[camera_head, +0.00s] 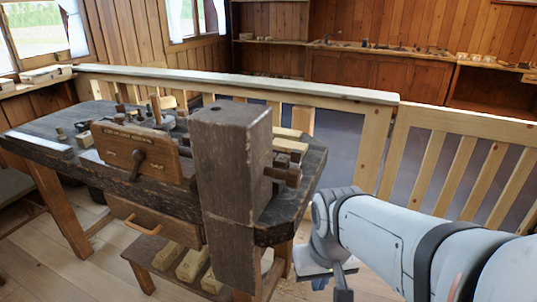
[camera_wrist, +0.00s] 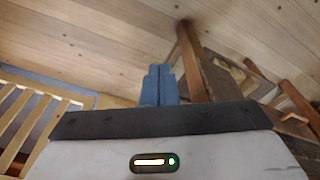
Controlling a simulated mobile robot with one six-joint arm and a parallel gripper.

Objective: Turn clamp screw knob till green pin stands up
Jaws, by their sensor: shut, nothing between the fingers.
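A dark wooden bench (camera_head: 40,142) carries a brown lettered wooden block (camera_head: 115,150) with a dark knob or handle (camera_head: 138,163) on its front face. A wooden screw end (camera_head: 285,174) sticks out to the right of the tall dark post (camera_head: 232,165). I cannot tell for sure which is the clamp screw knob. I make out no green pin. My gripper (camera_head: 343,290) hangs low to the right of the bench, apart from it. In the wrist view its blue fingers (camera_wrist: 160,85) are together and empty, with floor and bench legs beyond.
A pale wooden railing (camera_head: 440,118) runs behind and right of the bench. Below the block is a drawer with a curved handle (camera_head: 142,228). Pegs and small blocks lie on the bench top. Open plank floor (camera_head: 60,255) lies at front left.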

